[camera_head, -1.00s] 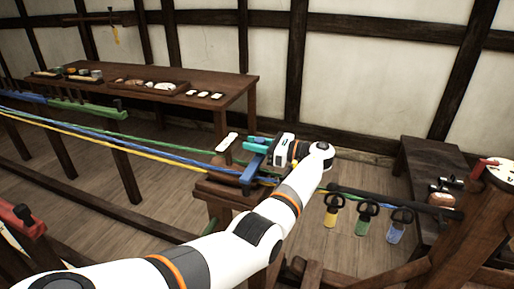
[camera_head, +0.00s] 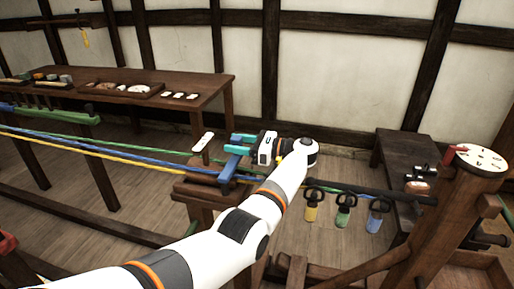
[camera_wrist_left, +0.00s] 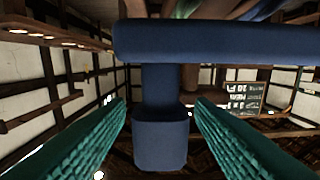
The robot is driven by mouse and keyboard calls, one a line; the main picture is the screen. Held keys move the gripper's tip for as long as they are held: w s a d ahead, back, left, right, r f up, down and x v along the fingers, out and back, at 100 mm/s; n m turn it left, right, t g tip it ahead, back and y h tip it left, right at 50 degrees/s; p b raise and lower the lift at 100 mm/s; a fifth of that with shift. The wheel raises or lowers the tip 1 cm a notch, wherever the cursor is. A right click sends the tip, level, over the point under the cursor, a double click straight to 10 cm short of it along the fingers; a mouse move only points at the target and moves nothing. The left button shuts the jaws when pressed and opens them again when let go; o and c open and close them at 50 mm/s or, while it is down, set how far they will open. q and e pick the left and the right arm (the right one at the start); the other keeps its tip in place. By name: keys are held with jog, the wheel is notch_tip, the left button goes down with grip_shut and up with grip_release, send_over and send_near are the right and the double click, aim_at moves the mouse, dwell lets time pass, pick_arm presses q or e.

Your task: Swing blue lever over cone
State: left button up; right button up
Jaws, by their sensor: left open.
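The blue lever (camera_head: 229,167) stands at the wooden post head (camera_head: 200,188), where the ropes run in. In the left wrist view the blue lever (camera_wrist_left: 160,100) shows as an upright bar under a wide crossbar, between my fingers. My left gripper (camera_head: 241,144) is open with its teal fingers around the lever, and a gap shows on each side. A rounded brown wooden piece (camera_head: 192,168) lies just left of the lever among the ropes; I cannot tell whether it is the cone. My right gripper is out of view.
Green, blue (camera_head: 120,155) and yellow ropes run left from the post. Yellow, green and blue tags (camera_head: 342,218) hang from a dark bar to the right. A white dial (camera_head: 482,158) with a red pointer tops a post. A long table (camera_head: 215,88) stands behind.

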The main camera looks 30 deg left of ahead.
pick_arm(q)
jog(key=b+v, duration=0.7)
jog(key=v, duration=0.3)
jog(key=shift+b, duration=0.3)
